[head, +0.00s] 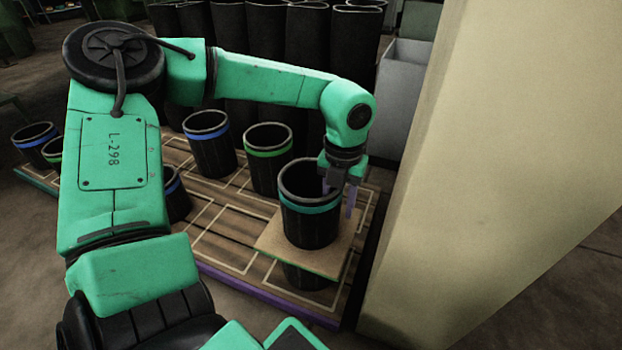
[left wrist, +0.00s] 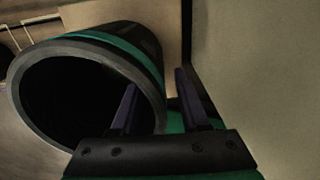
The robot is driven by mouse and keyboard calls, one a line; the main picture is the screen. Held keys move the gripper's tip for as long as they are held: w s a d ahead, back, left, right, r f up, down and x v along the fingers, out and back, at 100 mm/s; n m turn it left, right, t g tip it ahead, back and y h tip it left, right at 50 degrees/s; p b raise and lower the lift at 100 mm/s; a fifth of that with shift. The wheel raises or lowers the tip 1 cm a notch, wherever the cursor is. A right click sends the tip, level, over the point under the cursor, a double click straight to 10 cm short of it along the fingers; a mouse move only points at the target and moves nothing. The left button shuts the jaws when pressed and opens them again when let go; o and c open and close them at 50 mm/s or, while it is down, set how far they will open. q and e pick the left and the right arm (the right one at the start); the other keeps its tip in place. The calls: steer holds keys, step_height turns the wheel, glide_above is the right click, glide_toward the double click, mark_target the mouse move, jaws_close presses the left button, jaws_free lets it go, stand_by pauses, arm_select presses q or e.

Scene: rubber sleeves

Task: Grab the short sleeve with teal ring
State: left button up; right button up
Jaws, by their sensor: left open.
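The short black sleeve with a teal ring (head: 310,228) stands upright on a square tan board (head: 275,240) in the head view. In the left wrist view its round mouth and teal ring (left wrist: 128,48) fill the left side. My left gripper (head: 339,196) is open at the right side of its rim. One purple finger appears at the inside of the mouth and the other outside the wall, also in the left wrist view (left wrist: 158,100). I cannot tell whether either finger touches the wall. My right gripper is not in view.
Beneath the board is another black sleeve (head: 308,277). Sleeves with a green ring (head: 268,170) and a blue ring (head: 212,155) stand behind left on the slatted pallet (head: 225,225). Tall black sleeves (head: 306,60) line the back. A large beige post (head: 470,180) stands close on the right.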

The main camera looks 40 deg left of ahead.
arm_select(q)
steer(key=shift+r, duration=0.15)
jaws_close()
stand_by(1.2)
